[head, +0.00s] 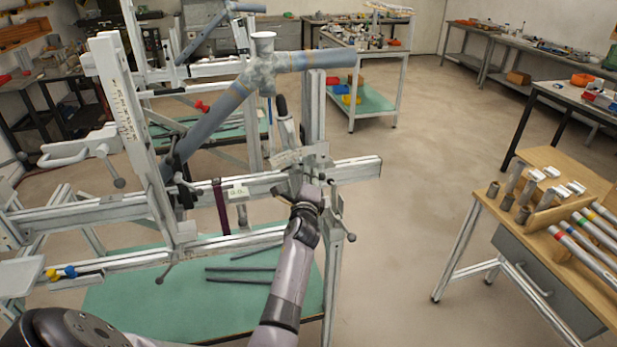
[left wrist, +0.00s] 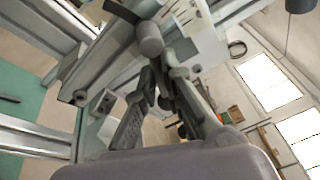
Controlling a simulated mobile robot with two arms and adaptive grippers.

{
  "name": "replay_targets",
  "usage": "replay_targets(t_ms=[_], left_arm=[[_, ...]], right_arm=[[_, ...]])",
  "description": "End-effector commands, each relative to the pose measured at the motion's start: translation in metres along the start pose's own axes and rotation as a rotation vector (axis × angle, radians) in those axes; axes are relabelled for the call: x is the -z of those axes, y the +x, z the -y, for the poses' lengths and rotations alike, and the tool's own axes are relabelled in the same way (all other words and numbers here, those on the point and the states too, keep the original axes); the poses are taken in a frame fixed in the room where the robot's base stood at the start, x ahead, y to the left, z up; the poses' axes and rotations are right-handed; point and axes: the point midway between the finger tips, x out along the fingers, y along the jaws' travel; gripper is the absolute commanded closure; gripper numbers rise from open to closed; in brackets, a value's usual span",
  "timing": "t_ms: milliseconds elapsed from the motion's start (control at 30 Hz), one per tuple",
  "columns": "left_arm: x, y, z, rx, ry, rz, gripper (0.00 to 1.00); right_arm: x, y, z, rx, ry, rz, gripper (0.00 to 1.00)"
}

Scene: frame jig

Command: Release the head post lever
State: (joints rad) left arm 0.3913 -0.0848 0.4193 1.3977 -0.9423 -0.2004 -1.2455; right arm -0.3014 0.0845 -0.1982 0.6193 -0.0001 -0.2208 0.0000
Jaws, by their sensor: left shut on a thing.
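The jig's head post (head: 314,100) stands upright at the right end of the long grey rail, with a clamp block (head: 300,157) at its foot. My left gripper (head: 308,192) is at the front of this clamp, below the post, shut on the head post lever. The lever is mostly hidden by the gripper in the head view. In the left wrist view the gripper's fingers (left wrist: 162,82) close together just below a grey round knob (left wrist: 149,38) of the clamp; the exact grip is hard to see. My right gripper is not in view.
A blue-grey bike frame (head: 225,100) is held in the jig above the rail (head: 355,172). A green lower shelf (head: 150,300) carries dark rods. A wooden-topped bench (head: 545,160) with tubes stands at right. Open floor (head: 410,230) lies between the jig and the bench.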

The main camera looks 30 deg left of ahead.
Motion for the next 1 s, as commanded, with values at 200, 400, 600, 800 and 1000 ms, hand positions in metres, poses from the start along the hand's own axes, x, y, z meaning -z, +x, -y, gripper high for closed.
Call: replay_targets(t_ms=[200,400,600,800,1000], left_arm=[[0.0,0.0,-0.001,-0.002,0.001,0.0,1.0],[0.0,0.0,-0.002,-0.003,0.001,0.0,1.0],[0.0,0.0,-0.002,-0.003,0.0,-0.001,1.0],[-0.001,0.001,-0.004,0.003,-0.017,0.002,1.0],[-0.01,0.007,-0.008,0.028,-0.095,0.014,1.0]], right_arm=[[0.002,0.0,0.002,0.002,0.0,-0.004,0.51],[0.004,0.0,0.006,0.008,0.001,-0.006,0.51],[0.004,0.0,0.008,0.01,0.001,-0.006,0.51],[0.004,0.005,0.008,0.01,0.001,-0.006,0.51],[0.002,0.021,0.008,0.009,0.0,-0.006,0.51]])
